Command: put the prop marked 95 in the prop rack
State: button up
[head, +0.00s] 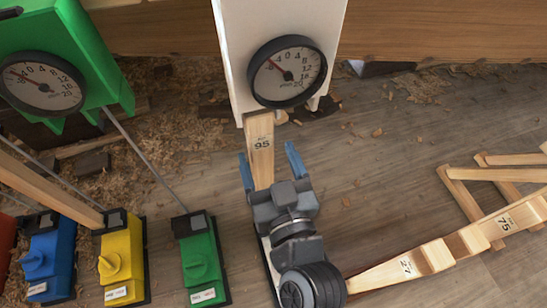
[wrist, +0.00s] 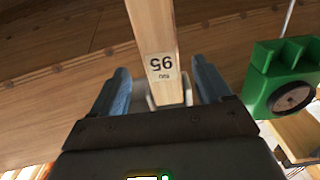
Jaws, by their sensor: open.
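The prop marked 95 (head: 262,145) is a pale wooden bar, its upper end at the white gauge housing (head: 232,45). My gripper (head: 270,157) is open around its lower part, one blue finger on each side. In the wrist view the prop (wrist: 153,30) runs between the open fingers of my gripper (wrist: 161,68), with gaps visible on both sides. Its lower end meets a pale grey piece (wrist: 158,103), mostly hidden by my gripper.
A green gauge housing (head: 75,50) stands at upper left; it also shows in the wrist view (wrist: 262,85). Blue (head: 50,255), yellow (head: 121,260) and green (head: 200,262) base units stand at lower left, with slanted bars and rods nearby. Shavings litter the floor; its right middle is fairly clear.

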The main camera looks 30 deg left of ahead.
aim_at(256, 124)
jog(key=shift+w+a+r, duration=0.15)
jog(key=shift+w+a, duration=0.2)
jog(key=shift+a, duration=0.25)
jog(key=p+x, duration=0.2)
jog(key=x, duration=0.3)
jog(key=shift+w+a, duration=0.55)
jog(key=shift+a, duration=0.05)
jog(key=shift+c, duration=0.4)
grip_shut()
jog(key=shift+r+p, duration=0.45)
jog(key=shift+p, duration=0.2)
